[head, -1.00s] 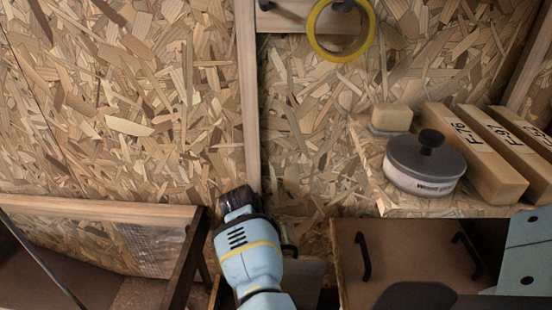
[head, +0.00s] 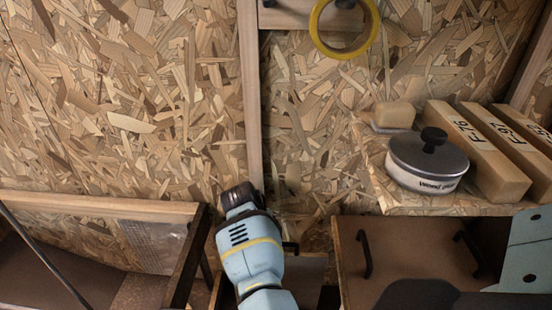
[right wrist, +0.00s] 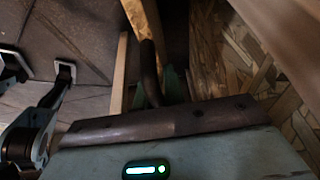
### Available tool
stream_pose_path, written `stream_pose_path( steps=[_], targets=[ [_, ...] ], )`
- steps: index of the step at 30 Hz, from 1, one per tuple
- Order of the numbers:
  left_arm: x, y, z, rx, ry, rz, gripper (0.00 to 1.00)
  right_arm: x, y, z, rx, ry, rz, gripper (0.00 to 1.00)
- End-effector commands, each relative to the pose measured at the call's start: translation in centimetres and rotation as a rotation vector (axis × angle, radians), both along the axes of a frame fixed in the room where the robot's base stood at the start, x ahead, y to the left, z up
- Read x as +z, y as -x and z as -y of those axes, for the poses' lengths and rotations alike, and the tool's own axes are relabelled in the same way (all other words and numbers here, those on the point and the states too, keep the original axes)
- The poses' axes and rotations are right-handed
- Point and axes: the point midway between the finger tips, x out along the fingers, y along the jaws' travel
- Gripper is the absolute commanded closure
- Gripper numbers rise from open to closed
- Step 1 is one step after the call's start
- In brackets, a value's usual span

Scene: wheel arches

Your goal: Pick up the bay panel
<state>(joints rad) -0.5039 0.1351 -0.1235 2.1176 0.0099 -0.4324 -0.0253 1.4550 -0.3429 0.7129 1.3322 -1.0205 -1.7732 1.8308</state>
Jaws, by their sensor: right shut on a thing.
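A brown panel (head: 410,262) with two black handles stands low at the right in the head view. It looks like the bay panel. A light-blue plate with black spots (head: 525,245) covers its right side, and a dark shape hides its lower edge. In the right wrist view my right gripper's blue-grey body (right wrist: 175,155) fills the bottom, with a lit green indicator and a dark bar across it. A curved dark piece (right wrist: 148,75) rises beyond the bar. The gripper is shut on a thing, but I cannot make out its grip.
A grey-lidded tin (head: 428,162), a small block (head: 393,114) and labelled wooden blocks (head: 478,155) lie on a chipboard shelf. A yellow tape roll (head: 343,50) hangs above. A wood-edged bin (head: 100,208) is lower left.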

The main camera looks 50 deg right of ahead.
Motion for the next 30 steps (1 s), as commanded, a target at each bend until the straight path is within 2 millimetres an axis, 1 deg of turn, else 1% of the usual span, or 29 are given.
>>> stream_pose_path(
  steps=[9,14,26,30],
  targets=[
    [1.1,0.0,0.0,0.000,0.000,0.005,0.79,1.6,-0.1,0.0,0.001,0.002,0.003,1.00],
    [1.0,0.4,0.0,0.000,0.000,-0.002,0.79,1.4,-1.1,-0.8,0.002,0.001,0.002,1.00],
    [1.1,0.3,0.0,0.000,0.000,-0.001,0.79,1.3,-3.2,-2.6,0.001,0.002,0.002,1.00],
    [1.8,0.0,0.0,0.000,-0.001,0.009,0.79,3.0,-3.2,-2.5,-0.001,0.003,0.005,1.00]
  ],
)
